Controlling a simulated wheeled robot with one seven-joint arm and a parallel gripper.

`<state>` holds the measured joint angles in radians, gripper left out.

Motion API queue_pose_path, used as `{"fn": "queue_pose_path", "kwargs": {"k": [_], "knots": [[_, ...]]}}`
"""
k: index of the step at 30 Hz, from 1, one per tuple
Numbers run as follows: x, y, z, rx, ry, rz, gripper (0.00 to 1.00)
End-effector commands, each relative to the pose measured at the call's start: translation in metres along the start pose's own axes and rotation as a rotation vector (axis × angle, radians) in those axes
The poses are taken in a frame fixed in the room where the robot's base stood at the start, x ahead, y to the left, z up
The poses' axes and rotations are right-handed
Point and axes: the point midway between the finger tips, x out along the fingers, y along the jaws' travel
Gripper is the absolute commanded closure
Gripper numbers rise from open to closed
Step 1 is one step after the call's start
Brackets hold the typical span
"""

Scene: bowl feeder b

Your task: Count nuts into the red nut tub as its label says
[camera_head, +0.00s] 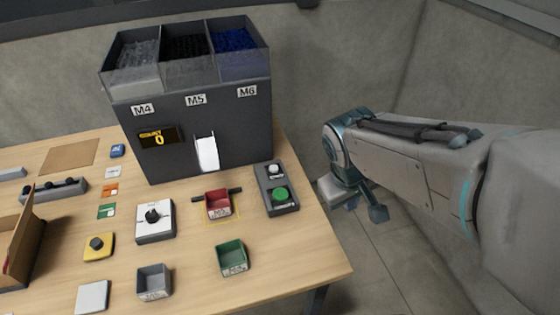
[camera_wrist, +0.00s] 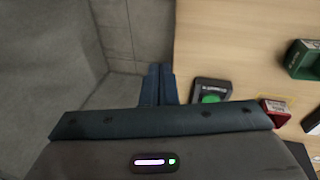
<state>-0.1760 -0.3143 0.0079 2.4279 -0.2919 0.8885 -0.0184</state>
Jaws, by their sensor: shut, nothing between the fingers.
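The red nut tub (camera_head: 218,204) stands on the table inside a yellow outline, below the chute (camera_head: 206,153) of the dark feeder (camera_head: 200,124). Its front label is too small to read. The tub shows partly in the wrist view (camera_wrist: 276,108). The feeder has bins marked M4, M5 and M6, and its count display (camera_head: 158,138) reads 0. A control box (camera_head: 276,188) with a green button and a white button is right of the tub. A white box with a black knob (camera_head: 154,218) is to its left. My gripper (camera_wrist: 157,84) is shut and empty, off the table's right edge.
A green tub (camera_head: 232,258) and a grey tub (camera_head: 154,282) stand near the table's front. A yellow box with a black knob (camera_head: 97,245), small coloured cards and an open cardboard box (camera_head: 28,242) are at the left. Bare floor lies right of the table.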

Motion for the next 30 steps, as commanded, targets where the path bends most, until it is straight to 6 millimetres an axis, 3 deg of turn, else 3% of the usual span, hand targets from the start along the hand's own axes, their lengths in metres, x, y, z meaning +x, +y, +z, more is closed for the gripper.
{"fn": "queue_pose_path", "kwargs": {"k": [7, 12, 15, 21, 30], "knots": [[0.012, -0.018, -0.086, -0.643, -0.064, 0.27, 1.0], [0.019, -0.053, -0.14, -1.006, -0.06, 0.432, 1.0], [0.022, -0.072, -0.161, -1.149, -0.051, 0.5, 1.0], [0.025, -0.09, -0.179, -1.272, -0.04, 0.561, 1.0], [0.025, -0.091, -0.179, -1.275, -0.04, 0.563, 1.0]]}}
